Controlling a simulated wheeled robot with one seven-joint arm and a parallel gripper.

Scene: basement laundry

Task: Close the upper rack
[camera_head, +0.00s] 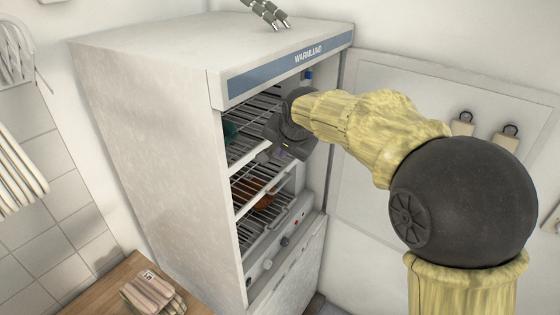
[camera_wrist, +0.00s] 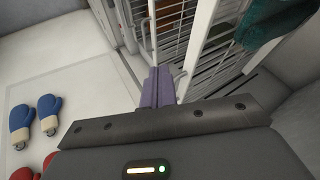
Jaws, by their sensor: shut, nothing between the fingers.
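The upper rack (camera_head: 250,157) is a wire rack with a pale front bar, inside the open-fronted white cabinet (camera_head: 150,130) marked WARMLUND. A teal item (camera_head: 229,131) lies at its left and shows at the upper right of the wrist view (camera_wrist: 275,22). My gripper (camera_head: 284,152) is at the cabinet opening, by the right part of the upper rack, and partly hides it. In the wrist view, its purple fingers (camera_wrist: 158,88) are together and empty, close beside the wire rack (camera_wrist: 200,45) and its handle. I cannot tell whether they touch it.
A lower rack (camera_head: 263,197) holds an orange-brown item (camera_head: 268,201). A control panel with knobs (camera_head: 283,242) is below. A wooden counter (camera_head: 110,290) with folded striped cloths (camera_head: 152,295) stands at lower left. Blue mitts (camera_wrist: 47,112) show at left in the wrist view.

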